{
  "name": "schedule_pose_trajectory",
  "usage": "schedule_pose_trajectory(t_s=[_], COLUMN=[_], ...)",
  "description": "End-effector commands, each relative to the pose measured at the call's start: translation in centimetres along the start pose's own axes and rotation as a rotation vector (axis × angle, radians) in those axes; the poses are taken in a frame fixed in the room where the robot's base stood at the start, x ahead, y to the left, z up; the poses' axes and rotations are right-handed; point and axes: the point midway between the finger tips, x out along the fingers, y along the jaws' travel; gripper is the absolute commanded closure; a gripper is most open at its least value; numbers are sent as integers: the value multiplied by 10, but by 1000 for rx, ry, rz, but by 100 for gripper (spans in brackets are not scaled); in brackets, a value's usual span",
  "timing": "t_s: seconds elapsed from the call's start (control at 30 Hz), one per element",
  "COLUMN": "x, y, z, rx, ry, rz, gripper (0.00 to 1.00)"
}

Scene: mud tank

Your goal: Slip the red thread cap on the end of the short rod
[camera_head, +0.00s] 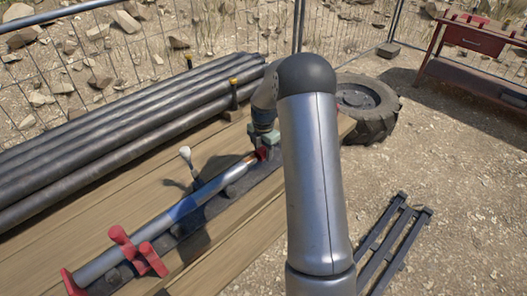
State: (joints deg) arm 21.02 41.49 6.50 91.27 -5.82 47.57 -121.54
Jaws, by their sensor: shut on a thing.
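The short rod (205,191) is a grey metal bar lying at a slant in a dark holder on the wooden bench, with a copper-coloured far end. My gripper (264,146) points down at that far end, small and partly hidden by my arm. It is shut on the red thread cap (263,154), a small red piece beside the rod's tip. I cannot tell whether the cap touches the rod or is around it.
A red clamp handle (125,241) stands over the rod's near end. A white-tipped tool (187,159) stands behind the rod. Long dark pipes (120,125) lie at left. A tyre (366,108), a dark rack (392,245) and a red table (470,38) are at right.

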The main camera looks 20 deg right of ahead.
Motion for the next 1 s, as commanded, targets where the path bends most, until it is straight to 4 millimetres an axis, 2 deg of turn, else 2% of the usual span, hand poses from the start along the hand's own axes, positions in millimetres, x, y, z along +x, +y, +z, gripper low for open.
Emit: schedule_pose_trajectory(t_s=[1.0], x=[0], y=[0], z=[-29], rx=[0], ry=[0], rz=[0], gripper=[74])
